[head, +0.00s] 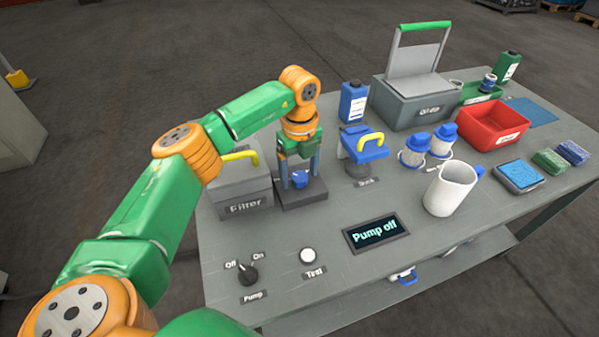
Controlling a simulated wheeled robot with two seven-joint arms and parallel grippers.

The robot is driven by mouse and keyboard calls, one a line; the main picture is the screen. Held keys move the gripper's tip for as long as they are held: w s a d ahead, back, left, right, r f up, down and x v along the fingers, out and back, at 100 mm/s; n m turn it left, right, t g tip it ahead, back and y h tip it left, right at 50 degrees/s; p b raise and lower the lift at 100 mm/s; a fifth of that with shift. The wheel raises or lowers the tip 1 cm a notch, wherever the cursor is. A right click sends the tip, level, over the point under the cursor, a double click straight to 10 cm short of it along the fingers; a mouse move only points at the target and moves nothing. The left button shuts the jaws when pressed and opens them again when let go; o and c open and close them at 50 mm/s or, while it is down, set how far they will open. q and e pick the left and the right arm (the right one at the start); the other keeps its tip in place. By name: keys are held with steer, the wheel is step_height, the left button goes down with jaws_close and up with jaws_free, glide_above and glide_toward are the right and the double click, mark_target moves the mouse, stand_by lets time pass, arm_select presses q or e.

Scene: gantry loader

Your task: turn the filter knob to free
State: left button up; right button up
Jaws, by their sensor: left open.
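A small blue knob (300,180) sits on a dark block (303,196) at the left part of the bench. Beside it stands a grey box (241,190) labelled "Filter", with a yellow handle (240,156). I cannot read any marks around the blue knob. My left gripper (299,177) points down over the block. It is open, with one finger on each side of the knob; whether they touch it I cannot tell. My right gripper is not in view.
A black pump knob (247,274), a white Test button (308,256) and a display (376,232) reading "Pump off" are in front. A blue-topped part (364,145) with a yellow handle, a white jug (450,190) and a red bin (493,125) stand to the right.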

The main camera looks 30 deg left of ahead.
arm_select(q)
steer(key=shift+f, duration=0.1)
jaws_close()
steer(key=shift+m, duration=0.3)
steer(key=m+p, duration=0.1)
steer(key=m, duration=0.2)
steer(key=shift+m+p, duration=0.3)
steer(key=m, duration=0.4)
steer(key=shift+p, duration=0.4)
steer(key=m, duration=0.9)
steer(key=shift+m, duration=0.3)
